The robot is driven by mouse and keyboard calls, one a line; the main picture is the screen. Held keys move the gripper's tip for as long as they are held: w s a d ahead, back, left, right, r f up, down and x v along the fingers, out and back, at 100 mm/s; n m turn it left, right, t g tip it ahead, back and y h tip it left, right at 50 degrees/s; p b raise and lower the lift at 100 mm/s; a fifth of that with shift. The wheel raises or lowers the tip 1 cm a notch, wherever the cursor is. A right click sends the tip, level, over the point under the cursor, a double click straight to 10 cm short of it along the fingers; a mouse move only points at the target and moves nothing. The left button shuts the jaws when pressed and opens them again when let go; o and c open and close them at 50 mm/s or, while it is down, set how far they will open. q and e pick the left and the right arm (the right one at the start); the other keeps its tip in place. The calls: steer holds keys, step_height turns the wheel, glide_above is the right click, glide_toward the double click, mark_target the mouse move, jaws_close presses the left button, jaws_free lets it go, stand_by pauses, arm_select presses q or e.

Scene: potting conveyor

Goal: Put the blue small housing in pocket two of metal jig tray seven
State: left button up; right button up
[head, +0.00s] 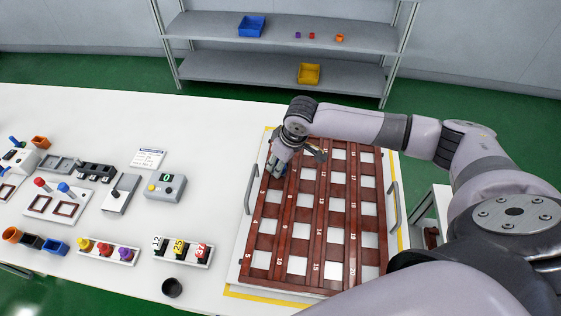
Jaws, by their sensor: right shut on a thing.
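A blue small housing (56,246) lies on the white table at the lower left, at the right end of a row with a black and an orange one. My right gripper (277,167) is shut over the upper left part of a red-brown grid frame (283,228). What it holds is too small and too hidden by the fingers to name. The frame has numbered, pale square openings; several numbers are readable, but the arm covers some at the top. I cannot tell which part is metal jig tray seven or its pocket two. My left gripper is out of view.
Left of the frame stand a grey button box (165,187), a lever box (121,193), a knob strip (108,251), a number-tag strip (183,250) and a dark cup (172,287). Grey handles (251,189) flank the frame. A shelf (285,70) stands behind.

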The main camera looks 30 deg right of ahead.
steer(key=shift+s+f, duration=0.1)
steer(key=shift+f, duration=0.1)
steer(key=shift+s+f, duration=0.3)
steer(key=shift+f, duration=0.1)
steer(key=o, duration=0.5)
steer(key=shift+f, duration=0.1)
steer(key=o, duration=0.3)
steer(key=shift+w+f, duration=0.15)
steer(key=shift+w, duration=0.05)
steer(key=shift+d, duration=0.1)
steer(key=shift+r, duration=0.3)
steer(key=b+v, duration=0.1)
steer(key=v, duration=1.2)
steer(key=shift+w+r, duration=0.15)
steer(key=shift+w, duration=0.25)
